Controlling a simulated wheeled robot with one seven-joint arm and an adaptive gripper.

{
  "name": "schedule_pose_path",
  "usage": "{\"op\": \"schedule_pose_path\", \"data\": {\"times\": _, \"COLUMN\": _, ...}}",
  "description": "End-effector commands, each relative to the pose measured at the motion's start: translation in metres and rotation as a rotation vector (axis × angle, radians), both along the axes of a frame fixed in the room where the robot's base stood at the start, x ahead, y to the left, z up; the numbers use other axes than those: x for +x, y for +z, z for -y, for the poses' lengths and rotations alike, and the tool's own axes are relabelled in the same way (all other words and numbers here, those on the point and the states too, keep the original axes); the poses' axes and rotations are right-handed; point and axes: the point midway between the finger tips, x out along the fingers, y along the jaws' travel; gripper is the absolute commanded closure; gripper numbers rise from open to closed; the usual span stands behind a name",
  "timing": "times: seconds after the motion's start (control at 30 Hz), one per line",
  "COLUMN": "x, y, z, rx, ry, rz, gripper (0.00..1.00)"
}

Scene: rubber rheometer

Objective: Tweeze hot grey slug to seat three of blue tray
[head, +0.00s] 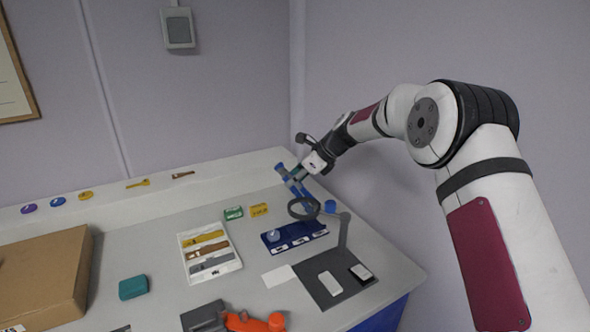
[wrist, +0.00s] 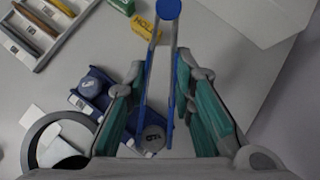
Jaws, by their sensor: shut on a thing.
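My gripper (wrist: 167,105) is shut on blue tweezers (wrist: 168,10), which also show below my wrist in the head view (head: 295,184). In the wrist view a grey slug (wrist: 152,139) with a white mark lies between the tweezer tips, over the right end of the blue tray. I cannot tell whether it touches the tray or hangs above it. The blue tray (head: 270,247) has a row of white labels along its front. Another grey slug (head: 273,235) sits in its left seat and shows in the wrist view (wrist: 91,87). My fingers hide part of the tray.
A ring magnifier (head: 292,213) stands close to the tray. A yellow HOT block (head: 259,210) and a green box (head: 233,213) are behind it. A white tool tray (head: 186,257) is left; a dark mat (head: 318,297) is in front. An orange tool (head: 250,322) lies near the front edge.

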Motion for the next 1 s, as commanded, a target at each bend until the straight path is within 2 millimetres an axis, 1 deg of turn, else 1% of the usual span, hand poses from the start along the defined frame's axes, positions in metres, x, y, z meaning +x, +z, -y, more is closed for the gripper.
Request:
{"op": "schedule_pose_path", "data": {"times": 0.1, "x": 0.000, "y": -0.010, "z": 0.000, "rx": 0.001, "ry": -0.002, "rz": -0.001, "gripper": 1.00}}
{"op": "schedule_pose_path", "data": {"times": 0.3, "x": 0.000, "y": -0.020, "z": 0.000, "rx": 0.000, "ry": 0.000, "rz": -0.001, "gripper": 1.00}}
{"op": "schedule_pose_path", "data": {"times": 0.67, "x": 0.000, "y": -0.022, "z": 0.000, "rx": 0.000, "ry": 0.000, "rz": 0.000, "gripper": 1.00}}
{"op": "schedule_pose_path", "data": {"times": 0.7, "x": 0.000, "y": -0.022, "z": 0.000, "rx": 0.000, "ry": 0.000, "rz": 0.000, "gripper": 0.78}}
{"op": "schedule_pose_path", "data": {"times": 1.0, "x": 0.000, "y": -0.022, "z": 0.000, "rx": 0.000, "ry": -0.001, "rz": 0.001, "gripper": 0.78}}
